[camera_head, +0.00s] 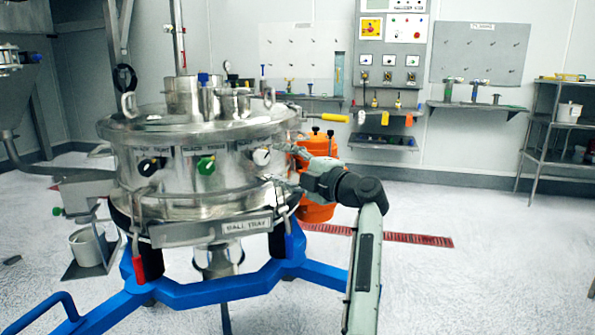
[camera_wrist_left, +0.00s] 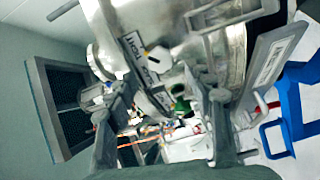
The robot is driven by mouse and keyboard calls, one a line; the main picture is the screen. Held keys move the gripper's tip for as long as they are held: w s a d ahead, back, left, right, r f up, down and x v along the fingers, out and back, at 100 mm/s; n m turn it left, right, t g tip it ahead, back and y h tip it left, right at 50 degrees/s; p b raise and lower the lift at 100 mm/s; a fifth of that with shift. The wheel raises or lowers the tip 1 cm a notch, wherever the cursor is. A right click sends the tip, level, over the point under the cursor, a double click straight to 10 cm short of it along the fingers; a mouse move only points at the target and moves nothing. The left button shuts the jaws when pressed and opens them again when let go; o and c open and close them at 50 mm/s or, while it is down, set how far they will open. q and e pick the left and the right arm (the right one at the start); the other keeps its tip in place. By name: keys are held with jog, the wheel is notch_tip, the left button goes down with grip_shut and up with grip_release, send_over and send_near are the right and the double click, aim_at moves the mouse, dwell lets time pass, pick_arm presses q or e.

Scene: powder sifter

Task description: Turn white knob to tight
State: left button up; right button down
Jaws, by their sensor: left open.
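The white knob (camera_head: 262,157) sits on the front right of the round steel sifter body (camera_head: 240,185), under a label strip. The green knob (camera_head: 206,165) and black knob (camera_head: 150,166) are to its left. My left gripper (camera_head: 285,166) is open, close to the right of the white knob, at the sifter's side; I cannot tell whether it touches the sifter. In the left wrist view, the fingers (camera_wrist_left: 165,112) are spread apart, with the green knob (camera_wrist_left: 181,105) seen between them.
A "BALL TRAY" plate (camera_head: 247,226) juts out below the knobs. The blue stand (camera_head: 190,289) spreads beneath the sifter. An orange container (camera_head: 315,205) stands behind my gripper. A yellow-handled bar (camera_head: 335,118) sticks out above it. The floor to the right is clear.

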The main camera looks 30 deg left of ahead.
pick_arm(q)
jog(key=v, duration=0.6)
jog(key=shift+d, duration=0.25)
jog(key=shift+s+d, duration=0.1)
